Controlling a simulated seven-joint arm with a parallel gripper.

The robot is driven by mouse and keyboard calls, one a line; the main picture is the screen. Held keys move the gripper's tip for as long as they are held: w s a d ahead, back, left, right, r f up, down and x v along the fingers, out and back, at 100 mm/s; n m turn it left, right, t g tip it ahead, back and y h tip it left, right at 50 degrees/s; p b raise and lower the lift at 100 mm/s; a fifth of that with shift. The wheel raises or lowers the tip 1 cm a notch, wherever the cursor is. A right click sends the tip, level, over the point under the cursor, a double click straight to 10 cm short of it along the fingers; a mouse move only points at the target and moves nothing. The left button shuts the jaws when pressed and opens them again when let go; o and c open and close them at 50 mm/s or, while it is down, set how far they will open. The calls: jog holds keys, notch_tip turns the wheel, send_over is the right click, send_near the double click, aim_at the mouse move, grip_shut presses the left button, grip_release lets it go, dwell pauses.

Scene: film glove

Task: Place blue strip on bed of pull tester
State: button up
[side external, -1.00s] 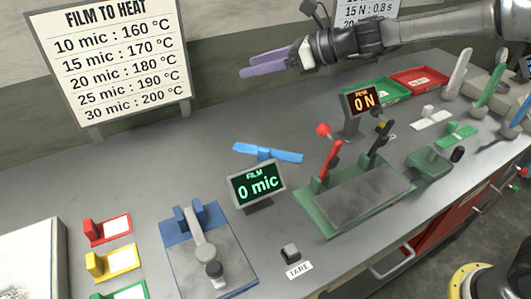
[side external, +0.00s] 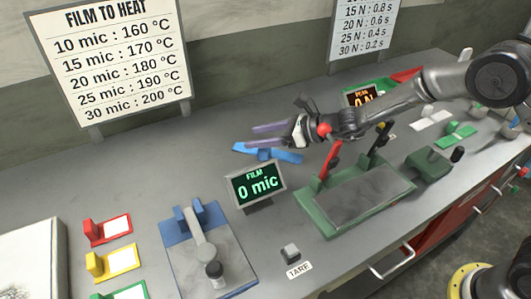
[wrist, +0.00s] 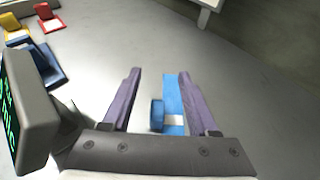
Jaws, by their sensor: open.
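The blue strip (side external: 285,156) lies on the bench behind the film display, with a small upright blue block at its side. My gripper (side external: 249,136) is open, with purple fingers just above and behind the strip in the side view. In the wrist view the strip (wrist: 172,95) shows between the fingers (wrist: 160,74), closer to the right finger, with a pale patch near its lower end. No contact is visible. The pull tester, with a green frame, red and black levers and a grey bed (side external: 360,196), stands to the right; my arm partly covers its orange peak display (side external: 362,97).
The film display (side external: 257,187) reads 0 mic and stands just in front of the strip. A blue-based device (side external: 235,262) and a tare button (side external: 290,252) are at the front. Red, yellow and green holders stand at left. Bench left of the strip is clear.

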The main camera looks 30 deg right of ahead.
aim_at(250, 156)
jog(key=shift+f, duration=0.85)
notch_tip(250, 156, down, 3)
jog(key=shift+r, duration=0.1)
jog(key=shift+x, duration=1.45)
jog(key=shift+w+r, duration=0.1)
jog(key=shift+r, duration=0.15)
grip_shut()
